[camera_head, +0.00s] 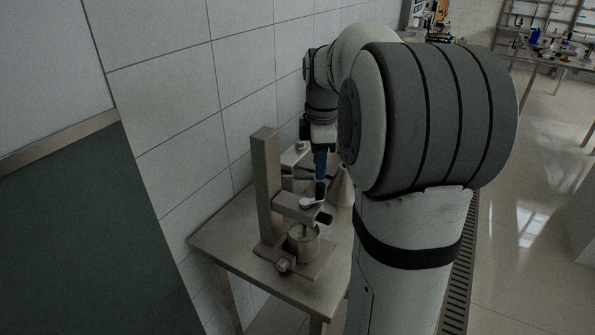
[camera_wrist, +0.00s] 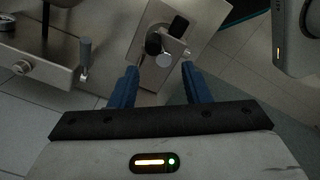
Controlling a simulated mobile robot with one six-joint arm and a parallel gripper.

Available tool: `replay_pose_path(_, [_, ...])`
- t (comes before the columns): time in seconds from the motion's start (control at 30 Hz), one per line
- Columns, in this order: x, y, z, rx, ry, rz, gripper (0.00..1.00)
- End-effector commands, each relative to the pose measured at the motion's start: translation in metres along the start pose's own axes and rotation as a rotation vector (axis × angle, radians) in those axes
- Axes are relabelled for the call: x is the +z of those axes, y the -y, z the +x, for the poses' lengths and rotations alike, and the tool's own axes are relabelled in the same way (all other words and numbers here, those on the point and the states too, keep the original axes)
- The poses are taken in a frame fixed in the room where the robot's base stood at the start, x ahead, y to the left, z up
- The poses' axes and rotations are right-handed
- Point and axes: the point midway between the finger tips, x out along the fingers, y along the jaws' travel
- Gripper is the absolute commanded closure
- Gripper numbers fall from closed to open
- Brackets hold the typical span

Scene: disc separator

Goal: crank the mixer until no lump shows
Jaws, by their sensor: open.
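The mixer (camera_head: 265,185) stands on a metal table, with an upright post, a side arm and a metal cup (camera_head: 303,243) beneath it. A pale crank piece (camera_head: 311,203) with a dark knob tops the arm. My gripper (camera_head: 320,178) points down just above and behind it, blue fingers visible. In the wrist view my gripper (camera_wrist: 160,70) is open and empty. The mixer (camera_wrist: 175,18) lies beyond the fingers, a light round part showing between the tips. I cannot tell if they touch it. The cup's contents and any lump cannot be made out.
The table (camera_head: 225,240) stands against a tiled wall. Another metal device (camera_wrist: 40,50) with an upright grey peg is beside the mixer. A metal cone (camera_head: 342,187) stands behind the mixer. A dark green panel (camera_head: 80,240) is at left.

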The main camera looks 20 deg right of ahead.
Motion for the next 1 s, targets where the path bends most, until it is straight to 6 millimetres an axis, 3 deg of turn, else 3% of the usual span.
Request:
replay_pose_path(0.17, [0.006, -0.010, 0.008, -0.015, 0.000, -0.061, 0.57])
replay_pose_path(0.6, [0.007, -0.009, 0.070, -0.015, 0.000, -0.061, 0.57])
replay_pose_path(1.0, [0.007, -0.009, 0.079, -0.012, 0.000, -0.059, 0.58])
